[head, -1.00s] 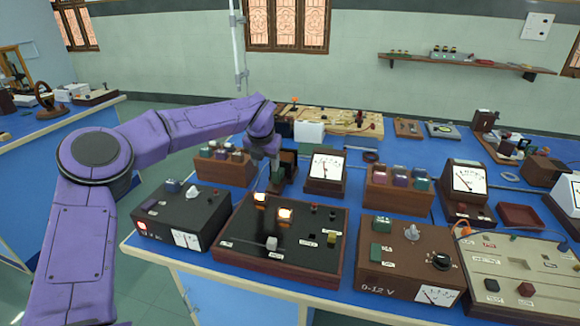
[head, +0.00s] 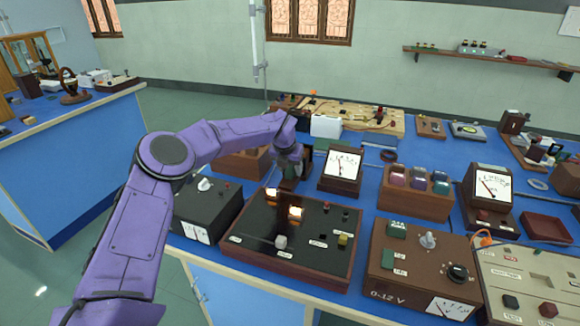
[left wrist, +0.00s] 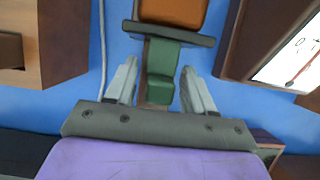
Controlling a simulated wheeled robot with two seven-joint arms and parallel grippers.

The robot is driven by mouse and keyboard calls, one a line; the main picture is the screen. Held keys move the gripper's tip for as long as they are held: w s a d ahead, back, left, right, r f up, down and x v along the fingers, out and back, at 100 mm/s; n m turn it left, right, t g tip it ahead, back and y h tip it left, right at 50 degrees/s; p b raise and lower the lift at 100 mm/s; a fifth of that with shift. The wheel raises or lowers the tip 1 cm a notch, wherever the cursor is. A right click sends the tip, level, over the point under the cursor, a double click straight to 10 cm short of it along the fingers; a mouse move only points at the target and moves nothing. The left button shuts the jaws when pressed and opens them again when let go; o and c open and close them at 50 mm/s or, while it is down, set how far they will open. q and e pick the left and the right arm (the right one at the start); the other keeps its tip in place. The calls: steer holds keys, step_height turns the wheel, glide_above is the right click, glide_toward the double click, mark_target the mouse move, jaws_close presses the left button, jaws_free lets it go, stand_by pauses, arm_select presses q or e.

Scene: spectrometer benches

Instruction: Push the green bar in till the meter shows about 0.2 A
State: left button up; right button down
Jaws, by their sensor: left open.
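The green bar (left wrist: 160,72) shows in the left wrist view, attached to a dark plate with an orange-brown block (left wrist: 175,12) beyond it. My left gripper (left wrist: 160,82) is open, one finger on each side of the bar, with blue bench showing in the gaps. In the head view my left gripper (head: 289,157) is over this device, hiding most of it. The nearest meter (head: 343,164), white-faced in a brown case, stands just right of it; part of its dial (left wrist: 296,52) shows in the left wrist view. I cannot read its value. My right gripper is not in view.
A black panel (head: 262,232) with two glowing lamps lies in front of my gripper. A 0-12 V box (head: 412,285) and a brown block with coloured tops (head: 410,205) stand to the right. A dark box (head: 207,208) is at left, so free room is narrow.

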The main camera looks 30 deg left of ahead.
arm_select(q)
steer(key=shift+f, duration=0.1)
jaws_close()
steer(key=shift+w+f+b, duration=0.1)
steer(key=shift+b, duration=0.3)
jaws_free()
steer(key=shift+r, duration=0.25)
steer(key=b+v, duration=0.1)
steer(key=v, duration=0.9)
steer(key=shift+r, duration=0.2)
